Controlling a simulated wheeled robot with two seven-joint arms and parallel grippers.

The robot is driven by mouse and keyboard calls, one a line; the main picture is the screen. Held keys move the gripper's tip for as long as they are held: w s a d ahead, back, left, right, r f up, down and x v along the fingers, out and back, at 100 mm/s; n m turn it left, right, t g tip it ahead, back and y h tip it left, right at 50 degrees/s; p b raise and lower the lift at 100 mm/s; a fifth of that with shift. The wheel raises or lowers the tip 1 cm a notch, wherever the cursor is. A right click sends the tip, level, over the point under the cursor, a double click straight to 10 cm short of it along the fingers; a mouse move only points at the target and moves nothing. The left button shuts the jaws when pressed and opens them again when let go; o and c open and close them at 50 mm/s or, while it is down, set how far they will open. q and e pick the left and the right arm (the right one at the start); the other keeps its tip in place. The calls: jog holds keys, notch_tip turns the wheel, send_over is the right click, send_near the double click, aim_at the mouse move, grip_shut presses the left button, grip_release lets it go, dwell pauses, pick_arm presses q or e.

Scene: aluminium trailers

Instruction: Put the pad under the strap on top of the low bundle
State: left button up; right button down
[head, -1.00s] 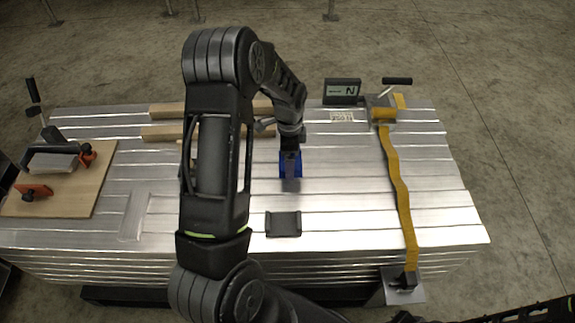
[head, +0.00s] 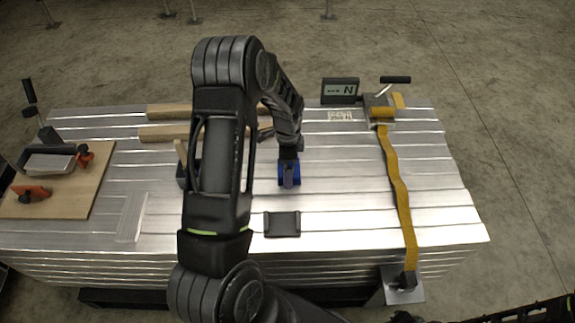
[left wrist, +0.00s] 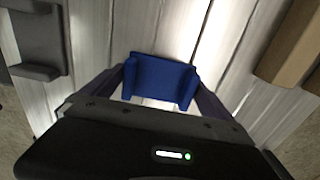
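A small blue channel-shaped pad (head: 289,175) is near the middle of the aluminium bundle (head: 340,215). My left gripper (head: 289,158) points down over it. In the left wrist view the blue pad (left wrist: 160,80) sits between the two fingers, which meet its ends; the gripper looks shut on it. The gap between pad and bundle top cannot be judged. The yellow strap (head: 397,190) runs front to back over the bundle's right part, to the right of the pad and apart from it. My right gripper is not in view.
A dark grey channel piece (head: 282,224) lies in front of the blue pad. A ratchet (head: 380,107) and a display (head: 340,91) stand at the back right. Wooden slats (head: 170,132) lie behind. A board with clamps (head: 75,185) is at left. The surface between pad and strap is clear.

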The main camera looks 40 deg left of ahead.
pick_arm(q)
jog(key=shift+r, duration=0.25)
notch_tip(320, 180, up, 12)
jog(key=p, duration=0.1)
jog(key=shift+p, duration=0.35)
dwell(0.6)
